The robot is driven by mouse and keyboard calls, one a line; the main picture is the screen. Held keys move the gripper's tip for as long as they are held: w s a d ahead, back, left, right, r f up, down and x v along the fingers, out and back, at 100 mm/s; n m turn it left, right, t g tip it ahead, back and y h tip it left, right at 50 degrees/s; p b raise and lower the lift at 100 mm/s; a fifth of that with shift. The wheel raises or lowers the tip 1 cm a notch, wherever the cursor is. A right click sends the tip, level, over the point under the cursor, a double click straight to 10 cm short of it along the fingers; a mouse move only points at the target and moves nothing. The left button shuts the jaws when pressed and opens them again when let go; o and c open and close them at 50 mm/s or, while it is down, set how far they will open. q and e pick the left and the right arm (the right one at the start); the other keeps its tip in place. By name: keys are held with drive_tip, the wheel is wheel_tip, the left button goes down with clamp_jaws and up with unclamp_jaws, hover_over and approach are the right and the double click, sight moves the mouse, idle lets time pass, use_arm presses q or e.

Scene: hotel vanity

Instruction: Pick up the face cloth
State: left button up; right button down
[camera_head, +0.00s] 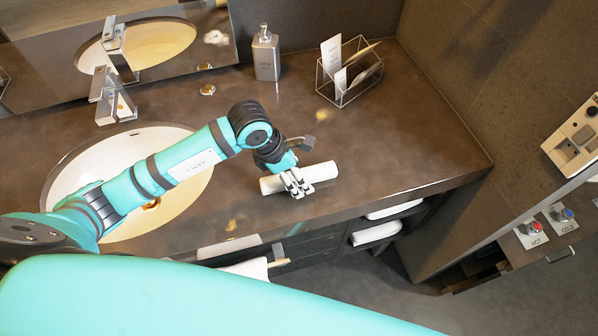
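The face cloth (322,174) looks like a white roll lying on the brown counter, right of the sink and near the front edge. My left arm reaches across the sink from the left. My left gripper (297,187) is at the cloth, with its fingers over the roll's middle and hiding part of it. The fingers look to be touching or very near the cloth, but I cannot tell whether they are shut on it. My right gripper is not in view.
The sink basin (75,178) and faucet (112,98) are at left. A soap dispenser (266,56) and a wire holder with cards (349,72) stand at the back. The counter right of the cloth is clear. White folded towels (376,233) sit on a shelf below.

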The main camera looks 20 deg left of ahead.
use_arm(q)
drive_tip(key=shift+d+f, duration=0.1)
drive_tip(key=shift+f, duration=0.2)
drive_tip(key=c, duration=1.1)
drive_tip(key=shift+c, duration=0.3)
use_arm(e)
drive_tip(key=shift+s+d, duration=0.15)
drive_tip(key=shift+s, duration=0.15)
